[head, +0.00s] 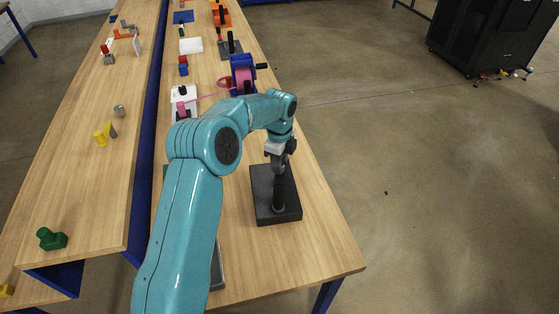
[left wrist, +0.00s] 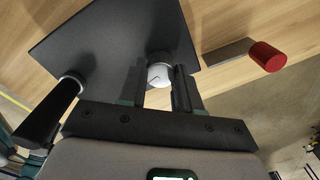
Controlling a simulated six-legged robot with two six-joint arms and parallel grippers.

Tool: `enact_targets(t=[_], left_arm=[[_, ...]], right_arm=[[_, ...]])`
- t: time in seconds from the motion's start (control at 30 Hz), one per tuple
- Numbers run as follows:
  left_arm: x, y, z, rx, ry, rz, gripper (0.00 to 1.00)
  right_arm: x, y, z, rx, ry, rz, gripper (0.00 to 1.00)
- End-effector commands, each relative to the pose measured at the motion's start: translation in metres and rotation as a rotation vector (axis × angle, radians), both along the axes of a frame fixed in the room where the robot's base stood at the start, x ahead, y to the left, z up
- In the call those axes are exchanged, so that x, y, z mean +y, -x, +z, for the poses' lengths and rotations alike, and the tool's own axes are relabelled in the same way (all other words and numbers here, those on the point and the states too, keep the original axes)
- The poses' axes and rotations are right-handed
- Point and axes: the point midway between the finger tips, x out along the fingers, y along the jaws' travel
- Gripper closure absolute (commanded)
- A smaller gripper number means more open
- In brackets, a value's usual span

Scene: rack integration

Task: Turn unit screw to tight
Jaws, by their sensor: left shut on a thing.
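The unit is a dark flat block (head: 262,190) on the right-hand table, under my left arm. My left gripper (head: 279,166) points down over it. In the left wrist view the same block (left wrist: 105,40) fills the upper left. A round pale screw head (left wrist: 160,70) with a dark mark on it sits between the two fingers of my left gripper (left wrist: 160,88), which is shut on it. A black handle with a silver collar (left wrist: 50,112) stands at the left of that view. In the head view a dark upright post (head: 279,195) shows below the gripper. My right gripper is out of view.
A red-ended cylinder (left wrist: 268,56) lies at the right in the wrist view. A blue-and-pink spool (head: 242,76) and several small parts stand farther back. A green part (head: 51,239) is on the left table. Bare wood lies in front of the block.

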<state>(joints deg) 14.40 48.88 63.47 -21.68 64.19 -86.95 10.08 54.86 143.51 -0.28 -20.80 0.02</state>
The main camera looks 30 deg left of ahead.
Motion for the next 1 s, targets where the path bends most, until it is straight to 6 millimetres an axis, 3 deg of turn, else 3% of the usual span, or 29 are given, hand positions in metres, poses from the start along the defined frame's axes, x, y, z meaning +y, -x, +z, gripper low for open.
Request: enact_targets(t=[0.4, 1.0], left_arm=[[0.0001, -0.0003, -0.0002, -0.001, 0.0, -0.227, 0.98], [-0.0003, -0.0006, -0.0001, -0.002, 0.0, -0.274, 0.98]], right_arm=[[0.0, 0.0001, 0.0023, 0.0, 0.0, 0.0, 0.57], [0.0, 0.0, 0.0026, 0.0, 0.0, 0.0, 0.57]])
